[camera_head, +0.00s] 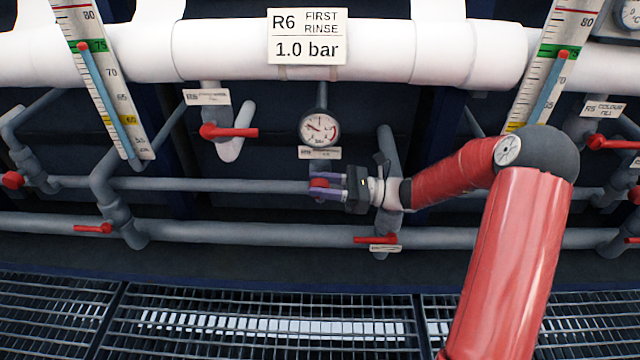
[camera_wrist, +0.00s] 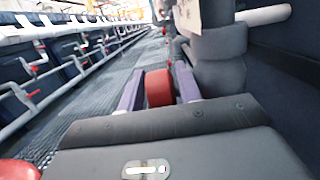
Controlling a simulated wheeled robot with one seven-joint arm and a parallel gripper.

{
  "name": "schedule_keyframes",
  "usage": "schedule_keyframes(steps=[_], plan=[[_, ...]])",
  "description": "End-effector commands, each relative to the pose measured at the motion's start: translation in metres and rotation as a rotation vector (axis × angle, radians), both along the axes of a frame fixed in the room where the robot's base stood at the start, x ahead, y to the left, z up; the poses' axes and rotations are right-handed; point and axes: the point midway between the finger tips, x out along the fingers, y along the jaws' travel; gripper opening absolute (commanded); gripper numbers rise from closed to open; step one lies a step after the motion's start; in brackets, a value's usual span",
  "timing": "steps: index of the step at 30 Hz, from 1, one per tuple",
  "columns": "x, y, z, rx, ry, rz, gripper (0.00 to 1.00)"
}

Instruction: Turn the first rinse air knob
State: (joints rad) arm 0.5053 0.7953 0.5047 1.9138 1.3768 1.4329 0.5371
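The red first rinse air knob (camera_head: 318,183) sits on the grey pipe below a round gauge (camera_head: 319,129) and the sign "R6 FIRST RINSE 1.0 bar" (camera_head: 307,36). In the wrist view the red knob (camera_wrist: 159,88) fills the space between the two fingers (camera_wrist: 158,92), with no clear gap on either side. The gripper looks shut on it. The small label under the gauge (camera_head: 320,153) is too blurred to read.
A red lever handle (camera_head: 230,131) is up-left of the knob. Another red handle (camera_head: 376,239) sits on the lower pipe, just below my gripper. Two thermometers (camera_head: 105,85) (camera_head: 552,70) flank the station. Metal grating (camera_head: 250,330) covers the floor; the wrist view shows an open walkway (camera_wrist: 110,75).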

Motion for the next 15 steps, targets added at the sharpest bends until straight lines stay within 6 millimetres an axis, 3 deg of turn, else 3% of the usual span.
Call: schedule_keyframes(steps=[9,15], plan=[[-0.001,-0.052,-0.007,0.000,0.001,-0.004,0.35],[-0.002,-0.071,-0.010,0.000,0.000,-0.002,0.35]])
